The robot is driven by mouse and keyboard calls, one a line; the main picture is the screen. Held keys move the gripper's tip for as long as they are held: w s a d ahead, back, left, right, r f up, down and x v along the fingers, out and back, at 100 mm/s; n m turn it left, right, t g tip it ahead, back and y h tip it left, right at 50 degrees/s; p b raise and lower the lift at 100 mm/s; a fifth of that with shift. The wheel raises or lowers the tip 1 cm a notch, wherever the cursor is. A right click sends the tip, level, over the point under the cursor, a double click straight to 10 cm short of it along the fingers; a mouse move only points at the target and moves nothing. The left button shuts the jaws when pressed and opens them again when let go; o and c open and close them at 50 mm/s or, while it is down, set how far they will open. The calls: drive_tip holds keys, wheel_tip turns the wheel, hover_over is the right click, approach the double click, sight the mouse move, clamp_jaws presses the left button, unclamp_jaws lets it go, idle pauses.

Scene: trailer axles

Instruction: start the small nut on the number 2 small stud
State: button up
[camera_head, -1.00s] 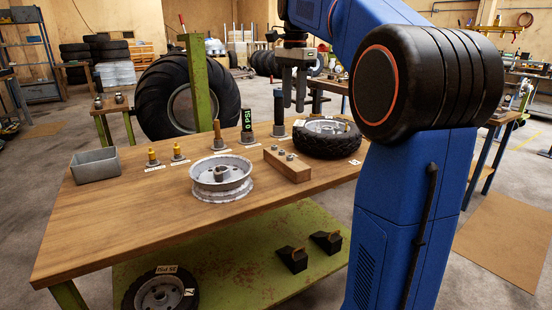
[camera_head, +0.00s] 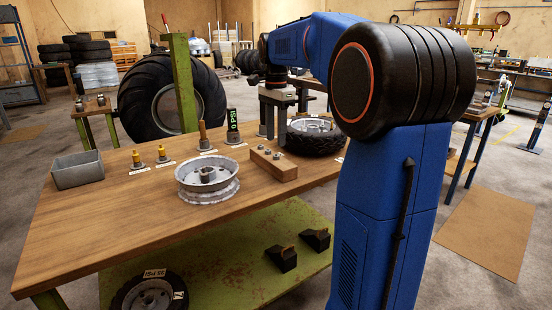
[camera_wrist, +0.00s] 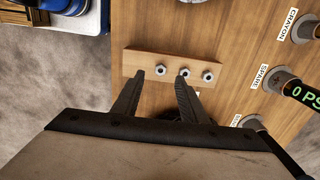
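Three silver nuts stand in a row on a wooden block (camera_head: 285,172) on the workbench; they also show in the wrist view, with a left nut (camera_wrist: 160,70), a middle nut (camera_wrist: 185,73) and a right nut (camera_wrist: 208,76). My gripper (camera_head: 272,138) is open and empty, pointing down above the bench near the block. In the wrist view my gripper (camera_wrist: 160,77) has its fingertips on either side of the left nut's column, the right tip close to the middle nut. I cannot tell any contact. No stud marked number 2 can be made out.
A bare white rim (camera_head: 207,180) lies left of the block, and a tyred wheel (camera_head: 314,136) lies behind it. Several labelled holders, one reading PSI (camera_head: 232,127), line the back. A grey bin (camera_head: 77,170) is at the left. The bench front is clear.

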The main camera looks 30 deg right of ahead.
sight(276, 156)
drive_tip(key=shift+f, duration=2.8)
drive_tip(key=shift+c, duration=0.6)
clamp_jaws()
